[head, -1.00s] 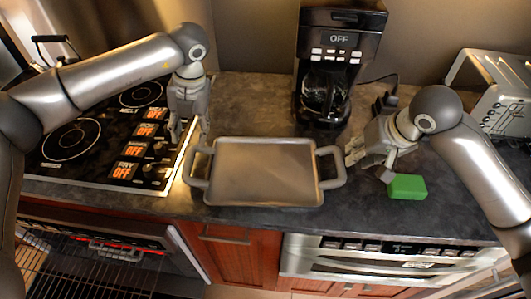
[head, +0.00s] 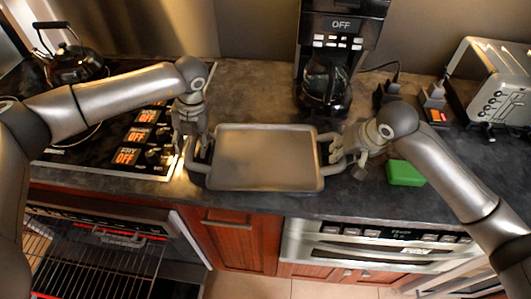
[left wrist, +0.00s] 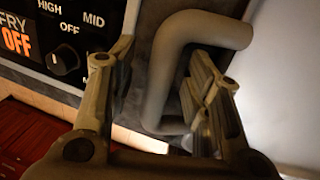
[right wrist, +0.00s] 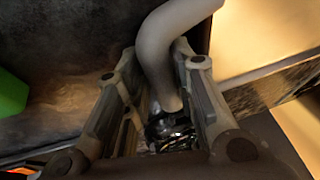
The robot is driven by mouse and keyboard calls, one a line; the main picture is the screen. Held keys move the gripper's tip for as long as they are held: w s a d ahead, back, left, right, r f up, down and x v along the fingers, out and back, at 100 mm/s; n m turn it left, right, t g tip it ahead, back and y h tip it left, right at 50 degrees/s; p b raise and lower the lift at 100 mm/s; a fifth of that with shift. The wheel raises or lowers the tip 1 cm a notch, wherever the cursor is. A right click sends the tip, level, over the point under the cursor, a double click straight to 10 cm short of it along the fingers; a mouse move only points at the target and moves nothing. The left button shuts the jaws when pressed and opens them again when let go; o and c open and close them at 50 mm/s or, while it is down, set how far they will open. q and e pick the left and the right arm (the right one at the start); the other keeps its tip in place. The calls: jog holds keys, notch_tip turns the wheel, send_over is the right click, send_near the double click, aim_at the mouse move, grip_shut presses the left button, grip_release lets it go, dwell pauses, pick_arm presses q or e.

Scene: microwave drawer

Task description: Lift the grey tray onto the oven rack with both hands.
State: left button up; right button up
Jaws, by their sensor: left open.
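The grey tray (head: 266,158) lies on the dark counter, a raised handle at each end. My left gripper (head: 194,145) is at its left handle. In the left wrist view that handle (left wrist: 165,75) passes between the spread fingers of my left gripper (left wrist: 165,75), with a gap on one side. My right gripper (head: 330,150) is at the right handle. In the right wrist view the handle (right wrist: 160,50) is between the parted fingers of my right gripper (right wrist: 157,75), close to the right finger. The oven rack (head: 85,265) shows at lower left inside the open oven.
The stove (head: 105,150) with a kettle (head: 70,60) is left of the tray. A coffee maker (head: 340,45) stands behind it. A green block (head: 405,173) lies right of the tray, close to my right arm. A toaster (head: 490,85) stands at far right.

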pick_arm(q)
jog(key=shift+a+f, duration=0.1)
jog(key=shift+f, duration=0.4)
pick_arm(e)
jog(key=shift+w+a+f, duration=0.1)
jog(key=shift+w+f, duration=0.05)
jog(key=shift+f, duration=0.25)
pick_arm(q)
jog(key=c, duration=0.6)
pick_arm(e)
grip_shut()
pick_arm(q)
grip_shut()
jog(key=shift+r, duration=0.1)
